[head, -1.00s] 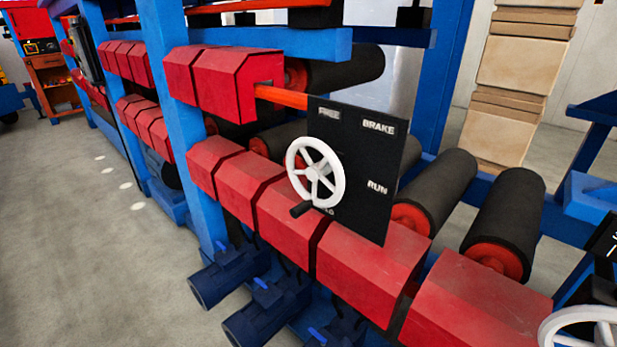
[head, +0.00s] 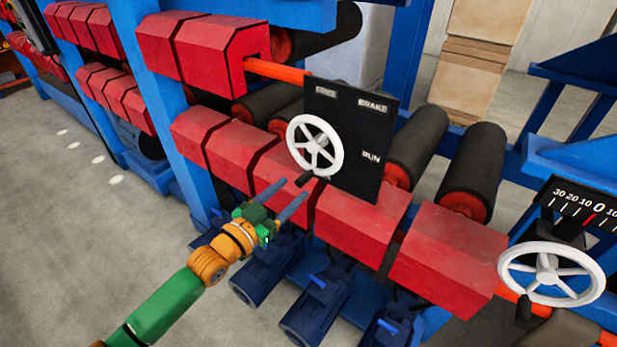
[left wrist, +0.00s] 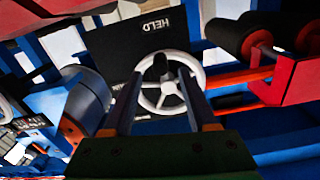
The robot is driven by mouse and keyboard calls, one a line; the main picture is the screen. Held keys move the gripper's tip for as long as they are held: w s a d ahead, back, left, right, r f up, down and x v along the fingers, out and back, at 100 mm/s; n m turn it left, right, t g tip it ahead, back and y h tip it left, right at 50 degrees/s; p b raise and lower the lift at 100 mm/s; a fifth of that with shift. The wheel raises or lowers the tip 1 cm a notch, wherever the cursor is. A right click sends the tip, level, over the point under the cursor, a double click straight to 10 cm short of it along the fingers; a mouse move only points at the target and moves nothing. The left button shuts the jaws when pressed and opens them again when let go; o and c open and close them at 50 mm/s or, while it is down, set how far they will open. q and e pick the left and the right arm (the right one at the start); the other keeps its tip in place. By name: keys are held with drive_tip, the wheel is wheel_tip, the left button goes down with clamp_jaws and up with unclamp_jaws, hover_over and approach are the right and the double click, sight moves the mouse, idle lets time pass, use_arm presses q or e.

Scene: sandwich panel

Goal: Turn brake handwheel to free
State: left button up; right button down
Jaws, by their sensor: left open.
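The white brake handwheel (head: 315,147) is mounted on a black panel (head: 352,185) lettered FREE, BRAKE and RUN. Its dark crank handle (head: 305,178) points down and left. My left gripper (head: 295,187) is open, just below and left of the wheel, with its fingers pointing up at the handle. In the left wrist view the handwheel (left wrist: 172,99) and its dark handle (left wrist: 160,66) show between and beyond the open fingers, near the word HELD on the panel (left wrist: 128,47). I cannot tell whether the fingers touch the handle. My right gripper is not in view.
Red housings (head: 358,208) run below the panel, with blue motors (head: 318,310) beneath. Black rollers (head: 470,165) lie behind. A second white handwheel (head: 551,273) with a numbered scale (head: 580,210) stands at the right. Open floor (head: 80,220) is at the left.

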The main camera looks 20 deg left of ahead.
sight(298, 185)
use_arm(q)
drive_tip(key=x, duration=0.5)
drive_tip(key=shift+f, duration=0.1)
clamp_jaws()
idle(1.2)
